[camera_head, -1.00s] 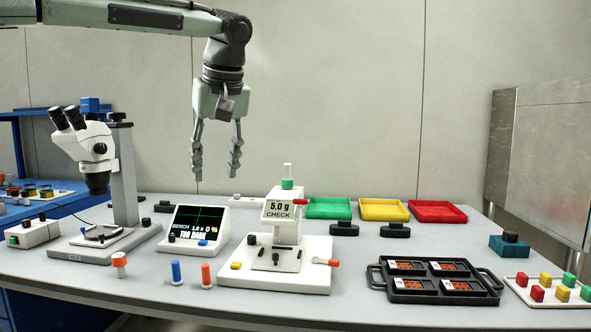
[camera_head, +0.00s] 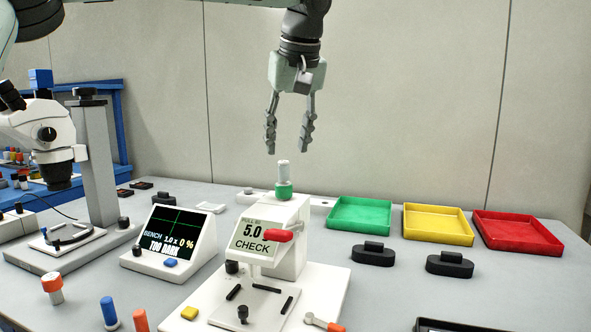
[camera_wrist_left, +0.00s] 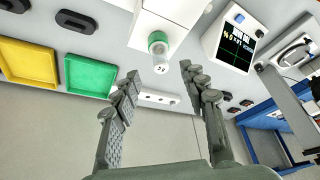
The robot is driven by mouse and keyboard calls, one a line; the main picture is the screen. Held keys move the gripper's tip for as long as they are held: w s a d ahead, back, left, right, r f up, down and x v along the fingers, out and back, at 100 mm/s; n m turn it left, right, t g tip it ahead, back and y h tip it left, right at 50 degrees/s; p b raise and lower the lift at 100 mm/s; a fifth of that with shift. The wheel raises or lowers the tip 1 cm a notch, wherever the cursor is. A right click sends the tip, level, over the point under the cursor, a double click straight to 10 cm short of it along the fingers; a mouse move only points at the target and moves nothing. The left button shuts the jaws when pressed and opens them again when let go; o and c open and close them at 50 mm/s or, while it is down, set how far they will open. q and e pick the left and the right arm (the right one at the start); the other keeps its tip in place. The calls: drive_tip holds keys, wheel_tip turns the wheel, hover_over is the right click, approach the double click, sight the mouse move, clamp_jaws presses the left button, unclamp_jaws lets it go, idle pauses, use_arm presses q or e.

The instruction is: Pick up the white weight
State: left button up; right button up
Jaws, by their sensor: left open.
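The white weight (camera_head: 283,171) is a small upright cylinder above a green collar (camera_head: 284,190), on top of the white pull tester (camera_head: 283,225) whose display reads 5.0 and CHECK. My left gripper (camera_head: 287,148) points down and is open just above the weight. In the left wrist view, the weight's pale end (camera_wrist_left: 161,68) and the green collar (camera_wrist_left: 157,40) show between the spread fingers (camera_wrist_left: 160,76). I see no contact between fingers and weight. My right gripper is in neither current view.
A bench screen (camera_head: 170,236) and a microscope (camera_head: 50,135) stand to the left. Green (camera_head: 360,214), yellow (camera_head: 434,222) and red (camera_head: 517,233) trays lie to the right. A low white strip (camera_wrist_left: 157,98) lies behind the tester. The air around the gripper is clear.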

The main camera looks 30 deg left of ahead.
sight(284, 162)
use_arm(q)
drive_tip(key=shift+x, duration=1.2)
drive_tip(key=x, duration=0.4)
drive_tip(key=shift+w+a+f, duration=0.15)
drive_tip(key=shift+a, duration=0.05)
drive_tip(key=shift+c, duration=0.6)
drive_tip(key=c, duration=0.5)
drive_tip(key=shift+c, duration=0.7)
use_arm(e)
drive_tip(key=shift+s+d+f, duration=0.35)
drive_tip(key=shift+s+f, duration=0.2)
drive_tip(key=shift+s, duration=0.1)
